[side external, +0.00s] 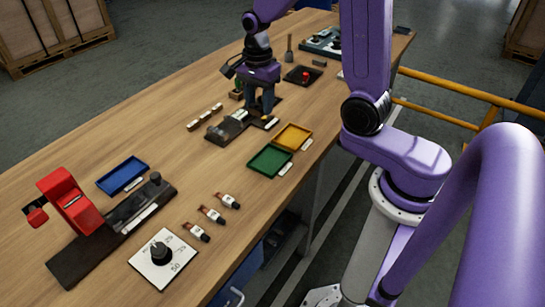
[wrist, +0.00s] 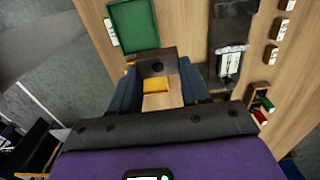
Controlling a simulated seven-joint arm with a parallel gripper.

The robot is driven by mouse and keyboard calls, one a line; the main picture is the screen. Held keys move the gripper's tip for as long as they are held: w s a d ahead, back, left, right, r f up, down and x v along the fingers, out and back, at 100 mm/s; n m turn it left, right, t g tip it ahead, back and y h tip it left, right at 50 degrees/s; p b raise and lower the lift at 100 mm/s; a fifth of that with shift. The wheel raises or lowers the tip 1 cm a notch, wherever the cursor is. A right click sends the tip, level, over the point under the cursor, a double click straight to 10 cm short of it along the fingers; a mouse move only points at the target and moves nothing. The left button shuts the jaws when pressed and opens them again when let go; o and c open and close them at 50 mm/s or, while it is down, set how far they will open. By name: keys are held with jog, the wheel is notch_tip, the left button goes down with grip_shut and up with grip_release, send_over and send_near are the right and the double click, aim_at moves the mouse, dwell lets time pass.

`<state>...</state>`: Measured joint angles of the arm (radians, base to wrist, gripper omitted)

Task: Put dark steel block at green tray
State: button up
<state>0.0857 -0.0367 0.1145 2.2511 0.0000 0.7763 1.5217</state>
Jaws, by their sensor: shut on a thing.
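My gripper (wrist: 157,74) is shut on the dark steel block (wrist: 157,62), a dark piece with a round hole, held between the fingertips. In the side view my gripper (side external: 260,108) is over the table, behind the yellow tray and beside a dark fixture; the block is hard to make out there. The green tray (side external: 270,161) lies flat near the table's right edge and looks empty. It also shows in the wrist view (wrist: 134,26), beyond the block at upper left. The block is apart from the green tray.
A yellow tray (side external: 293,137) adjoins the green one and is mostly hidden in the wrist view. The dark fixture (side external: 228,128) stands left of the trays. Small bottles (side external: 212,214), a blue tray (side external: 123,174), a red device (side external: 68,200) and a dial plate (side external: 163,259) are nearer.

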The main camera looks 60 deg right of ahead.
aim_at(267, 164)
dwell(0.5)
jog(key=shift+s+a+f, duration=0.2)
jog(key=shift+a+f, duration=0.2)
jog(key=shift+f, duration=0.25)
jog(key=s+a+f, duration=0.2)
jog(key=s+f, duration=0.2)
jog(key=shift+a+f, duration=0.25)
jog(key=shift+f, duration=0.05)
jog(key=shift+f, duration=3.6)
jog(key=shift+f, duration=0.35)
jog(key=o, duration=1.3)
